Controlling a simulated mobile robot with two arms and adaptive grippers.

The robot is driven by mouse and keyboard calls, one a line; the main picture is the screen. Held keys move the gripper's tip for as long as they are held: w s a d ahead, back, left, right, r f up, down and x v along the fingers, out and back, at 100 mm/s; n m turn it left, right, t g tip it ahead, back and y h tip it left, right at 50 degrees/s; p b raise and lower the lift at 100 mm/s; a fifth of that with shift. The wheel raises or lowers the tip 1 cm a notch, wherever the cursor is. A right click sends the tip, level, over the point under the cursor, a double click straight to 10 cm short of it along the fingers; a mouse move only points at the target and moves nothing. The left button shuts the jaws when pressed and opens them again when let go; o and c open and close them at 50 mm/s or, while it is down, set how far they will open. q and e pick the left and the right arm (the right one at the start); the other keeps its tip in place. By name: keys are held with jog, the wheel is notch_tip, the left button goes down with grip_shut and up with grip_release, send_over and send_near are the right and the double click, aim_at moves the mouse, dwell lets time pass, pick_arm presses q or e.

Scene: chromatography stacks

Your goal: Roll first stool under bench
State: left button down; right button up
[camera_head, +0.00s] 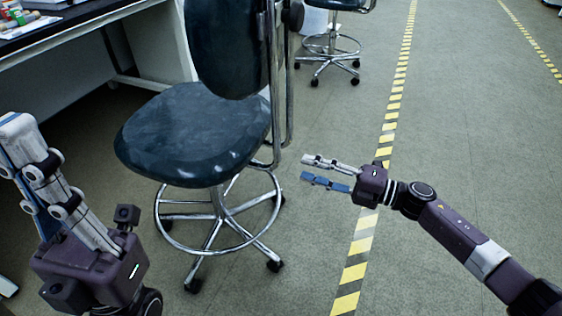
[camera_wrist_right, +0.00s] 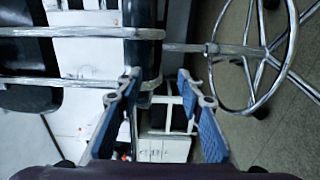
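The nearest stool (camera_head: 190,135) has a dark blue seat and backrest, chrome back bars, a foot ring and a wheeled base. It stands upright in front of the bench (camera_head: 90,32), its backrest on the right side of the seat. My right gripper (camera_head: 304,169) is right of the stool, fingers apart, pointing left towards it, with a gap showing. In the right wrist view, chrome bars (camera_wrist_right: 205,49) and a dark pad lie beyond the empty fingers (camera_wrist_right: 157,86). My left gripper (camera_head: 18,140) is at the left, below the bench; its fingers overlap.
A second stool (camera_head: 328,50) stands farther back. Small colourful items (camera_head: 18,15) lie on the bench top. A yellow-black floor stripe (camera_head: 390,115) runs right of the stool, passing beneath my right arm. The floor right of it is clear. Dark space is open under the bench.

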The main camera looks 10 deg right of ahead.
aim_at(282, 161)
jog(key=x, duration=0.9)
jog(key=shift+w+a, duration=0.25)
grip_shut()
jog(key=shift+f, duration=0.1)
